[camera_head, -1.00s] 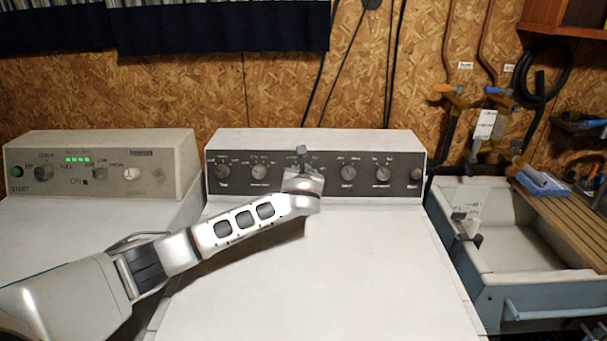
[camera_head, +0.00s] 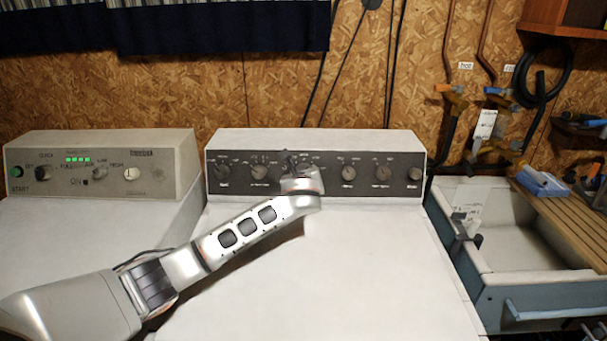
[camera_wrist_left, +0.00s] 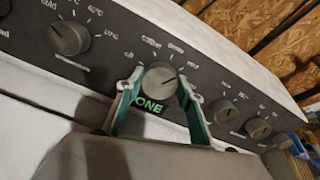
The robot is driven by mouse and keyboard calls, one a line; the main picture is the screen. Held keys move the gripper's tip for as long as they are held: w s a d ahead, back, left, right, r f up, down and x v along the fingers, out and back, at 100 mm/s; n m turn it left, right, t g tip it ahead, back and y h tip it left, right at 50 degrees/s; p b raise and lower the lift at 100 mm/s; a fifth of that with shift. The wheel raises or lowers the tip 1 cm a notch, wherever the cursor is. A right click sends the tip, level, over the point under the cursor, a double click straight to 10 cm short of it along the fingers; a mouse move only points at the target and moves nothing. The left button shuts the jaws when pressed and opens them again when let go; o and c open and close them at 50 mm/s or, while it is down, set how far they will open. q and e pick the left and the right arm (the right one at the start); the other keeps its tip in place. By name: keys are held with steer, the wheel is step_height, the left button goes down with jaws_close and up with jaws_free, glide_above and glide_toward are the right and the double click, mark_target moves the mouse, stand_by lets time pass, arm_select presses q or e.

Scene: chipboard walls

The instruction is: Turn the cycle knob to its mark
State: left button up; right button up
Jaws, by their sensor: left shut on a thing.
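The knob between my fingers, apparently the cycle knob (camera_wrist_left: 158,79), is a round grey dial on the dark control panel (camera_wrist_left: 107,45). Words and tick marks surround it, including "cotton". A lit green sign reading "ONE", its start perhaps covered, shows just below it. My left gripper (camera_wrist_left: 160,92) has a green-edged finger on each side of the knob and is shut on it. In the head view, my left gripper (camera_head: 292,161) reaches the middle of the panel and hides most of this knob. The exact mark is unclear. My right gripper is not in view.
Other knobs sit on both sides, one at left (camera_wrist_left: 70,37) and one at right (camera_wrist_left: 224,111). A second machine's panel (camera_head: 100,165) stands at left. A sink (camera_head: 520,245) stands at right. The white machine top (camera_head: 340,270) is clear except for my arm.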

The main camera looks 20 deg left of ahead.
arm_select(q)
steer(key=n, duration=0.2)
steer(key=shift+f+n, duration=0.15)
steer(key=shift+n, duration=0.25)
steer(key=shift+f+n, duration=0.1)
steer(key=shift+n, duration=0.6)
steer(key=n, duration=0.2)
steer(key=shift+n, duration=0.3)
steer(key=n, duration=0.2)
steer(key=shift+n, duration=1)
